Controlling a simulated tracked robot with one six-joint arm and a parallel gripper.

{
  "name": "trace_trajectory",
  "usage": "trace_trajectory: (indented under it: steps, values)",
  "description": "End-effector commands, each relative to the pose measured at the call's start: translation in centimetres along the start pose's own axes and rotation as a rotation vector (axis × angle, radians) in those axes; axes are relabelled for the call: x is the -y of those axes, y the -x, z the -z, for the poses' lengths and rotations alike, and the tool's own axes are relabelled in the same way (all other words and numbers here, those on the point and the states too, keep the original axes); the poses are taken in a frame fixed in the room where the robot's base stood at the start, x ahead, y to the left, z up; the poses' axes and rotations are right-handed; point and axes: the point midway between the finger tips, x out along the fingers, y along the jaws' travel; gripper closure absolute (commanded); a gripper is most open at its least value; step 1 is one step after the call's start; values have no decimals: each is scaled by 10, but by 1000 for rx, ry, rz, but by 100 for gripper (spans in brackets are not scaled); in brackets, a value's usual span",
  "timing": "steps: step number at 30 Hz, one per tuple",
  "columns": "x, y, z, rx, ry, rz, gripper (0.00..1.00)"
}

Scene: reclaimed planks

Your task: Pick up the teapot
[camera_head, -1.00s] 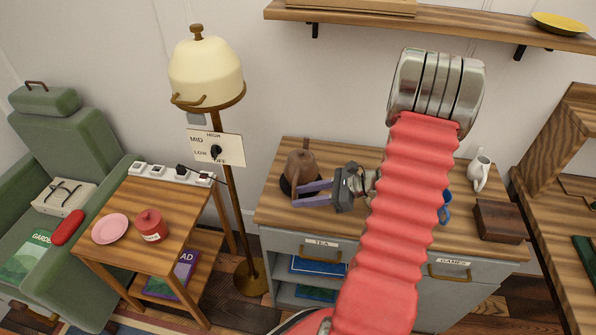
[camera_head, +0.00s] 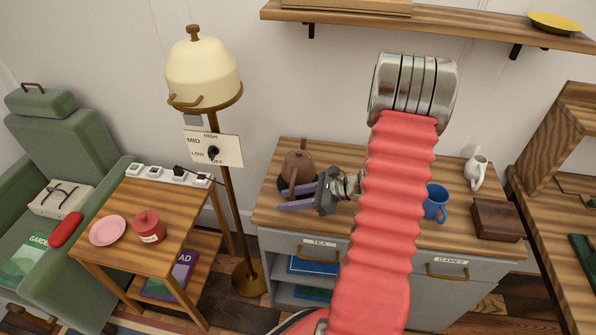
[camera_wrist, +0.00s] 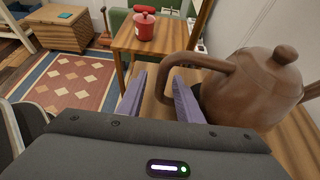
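The brown teapot (camera_head: 299,170) stands upright at the left end of the grey cabinet's wooden top. It also shows large at the right of the wrist view (camera_wrist: 258,88), with its looped handle (camera_wrist: 172,66) pointing left. My gripper (camera_head: 281,194) is in front of the teapot, with its purple fingers apart. In the wrist view my gripper (camera_wrist: 158,90) has the lower part of the handle showing in the gap between its fingers. I cannot tell whether either finger touches the handle.
A blue mug (camera_head: 436,203), a white jug (camera_head: 477,173) and a dark wooden box (camera_head: 497,220) stand farther right on the cabinet top (camera_head: 400,232). A floor lamp (camera_head: 204,72) and a side table (camera_head: 160,206) are to the left. A shelf (camera_head: 440,23) hangs above.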

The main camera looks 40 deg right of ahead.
Motion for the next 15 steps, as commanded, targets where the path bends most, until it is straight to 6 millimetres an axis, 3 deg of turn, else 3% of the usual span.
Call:
trace_trajectory:
  steps: [6,15]
  values:
    - [-1,-27,1,0,0,-2,68]
    - [0,-31,1,0,0,1,68]
